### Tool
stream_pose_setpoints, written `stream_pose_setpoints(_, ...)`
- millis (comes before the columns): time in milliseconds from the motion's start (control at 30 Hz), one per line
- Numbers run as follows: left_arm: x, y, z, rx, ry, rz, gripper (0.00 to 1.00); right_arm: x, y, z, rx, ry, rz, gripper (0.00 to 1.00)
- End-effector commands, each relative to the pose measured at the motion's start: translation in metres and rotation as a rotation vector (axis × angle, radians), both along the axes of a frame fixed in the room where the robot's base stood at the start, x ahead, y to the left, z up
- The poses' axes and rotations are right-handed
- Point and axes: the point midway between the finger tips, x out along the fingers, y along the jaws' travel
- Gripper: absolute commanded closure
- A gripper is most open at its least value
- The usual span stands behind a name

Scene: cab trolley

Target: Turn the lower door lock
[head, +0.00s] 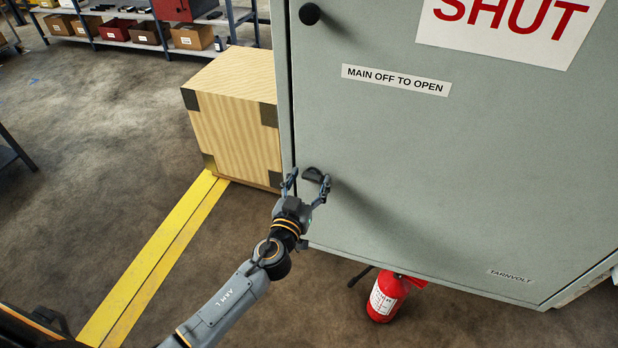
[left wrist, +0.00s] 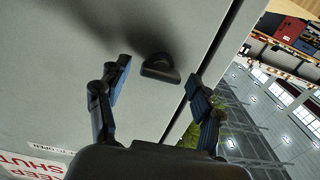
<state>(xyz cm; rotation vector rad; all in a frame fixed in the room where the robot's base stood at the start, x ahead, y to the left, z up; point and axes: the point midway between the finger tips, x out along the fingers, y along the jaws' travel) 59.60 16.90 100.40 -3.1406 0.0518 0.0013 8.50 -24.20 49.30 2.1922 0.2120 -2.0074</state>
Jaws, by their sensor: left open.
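The lower door lock (head: 313,174) is a small dark knob near the lower left edge of the grey cabinet door (head: 450,190). My left gripper (head: 307,180) is open at the lock, with one finger to each side of it in the picture. In the left wrist view the lock (left wrist: 160,68) shows as a black half-round piece ahead of the open fingers (left wrist: 158,84), apart from both. The upper lock (head: 309,14) is a round black knob near the top of the same door edge. My right gripper is in neither view.
A wooden crate (head: 228,130) stands close to the left of the cabinet. A red fire extinguisher (head: 388,298) stands on the floor below the door. Shelves with boxes (head: 150,32) are at the back left. The floor by the yellow stripe (head: 150,265) is clear.

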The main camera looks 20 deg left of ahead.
Motion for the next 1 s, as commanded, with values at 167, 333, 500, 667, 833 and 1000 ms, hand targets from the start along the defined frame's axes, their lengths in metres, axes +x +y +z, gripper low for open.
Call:
stream_pose_setpoints(167,0.001,0.0,0.0,-0.001,0.0,0.0,0.34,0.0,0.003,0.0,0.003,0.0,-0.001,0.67)
stream_pose_setpoints(333,0.0,0.0,0.0,-0.001,0.0,0.0,0.56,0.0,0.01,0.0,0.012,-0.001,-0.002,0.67)
stream_pose_setpoints(500,0.0,0.0,0.0,0.0,0.0,0.0,0.89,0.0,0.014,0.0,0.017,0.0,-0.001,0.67)
stream_pose_setpoints(667,0.0,0.0,0.0,0.004,0.0,0.0,0.88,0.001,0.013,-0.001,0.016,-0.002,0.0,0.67)
stream_pose_setpoints(833,0.0,0.0,-0.001,0.037,-0.001,0.0,0.88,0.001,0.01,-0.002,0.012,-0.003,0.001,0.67)
stream_pose_setpoints(1000,0.0,-0.001,-0.001,0.124,-0.006,0.001,0.88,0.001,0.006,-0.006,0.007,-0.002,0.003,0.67)
